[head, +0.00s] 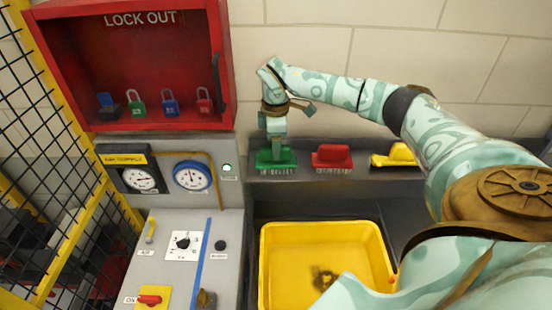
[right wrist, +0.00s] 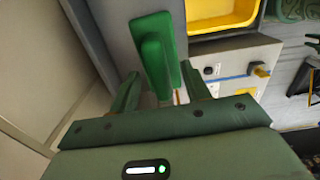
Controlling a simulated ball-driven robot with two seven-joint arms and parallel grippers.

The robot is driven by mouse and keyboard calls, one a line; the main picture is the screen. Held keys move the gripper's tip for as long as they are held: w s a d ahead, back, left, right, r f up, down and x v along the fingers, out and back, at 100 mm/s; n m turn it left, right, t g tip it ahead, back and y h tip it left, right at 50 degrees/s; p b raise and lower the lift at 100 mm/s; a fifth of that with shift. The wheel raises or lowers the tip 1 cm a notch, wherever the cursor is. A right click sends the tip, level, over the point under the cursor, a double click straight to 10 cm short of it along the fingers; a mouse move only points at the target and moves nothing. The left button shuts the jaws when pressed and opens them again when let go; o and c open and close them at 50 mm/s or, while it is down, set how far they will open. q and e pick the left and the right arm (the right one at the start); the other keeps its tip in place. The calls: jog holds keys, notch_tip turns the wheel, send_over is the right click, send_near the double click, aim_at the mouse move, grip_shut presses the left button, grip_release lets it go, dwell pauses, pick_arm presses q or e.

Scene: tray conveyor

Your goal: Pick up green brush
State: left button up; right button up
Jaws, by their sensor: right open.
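The green brush (head: 276,160) sits on the grey shelf (head: 360,170) against the wall, bristles down, at the left of a row of brushes. My right gripper (head: 276,146) is directly above it, pointing down, and hides part of its handle. In the right wrist view the green handle (right wrist: 157,48) stands between the two open fingers of the right gripper (right wrist: 160,86), with a gap visible at the left finger. My left gripper is not in view.
A red brush (head: 332,157) and a yellow brush (head: 396,155) stand to the right on the shelf. A yellow bin (head: 322,230) is below. The red lock-out box (head: 170,60) and the gauge panel (head: 165,150) are to the left.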

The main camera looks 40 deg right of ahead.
notch_tip(320, 180, down, 2)
jog(key=shift+d+f, duration=0.1)
grip_shut()
jog(key=shift+r, duration=0.2)
jog(key=shift+w+r, duration=0.1)
jog(key=shift+r, duration=0.2)
jog(key=r, duration=0.1)
jog(key=r+b, duration=0.1)
jog(key=shift+s+r, duration=0.2)
jog(key=shift+r, duration=0.2)
jog(key=s+a+r+b, duration=0.3)
jog(key=s+a+r, duration=0.4)
jog(key=s+r, duration=0.2)
jog(key=s, duration=0.2)
jog(key=shift+s+a+r, duration=0.15)
jog(key=shift+s+r, duration=0.05)
jog(key=shift+s, duration=0.2)
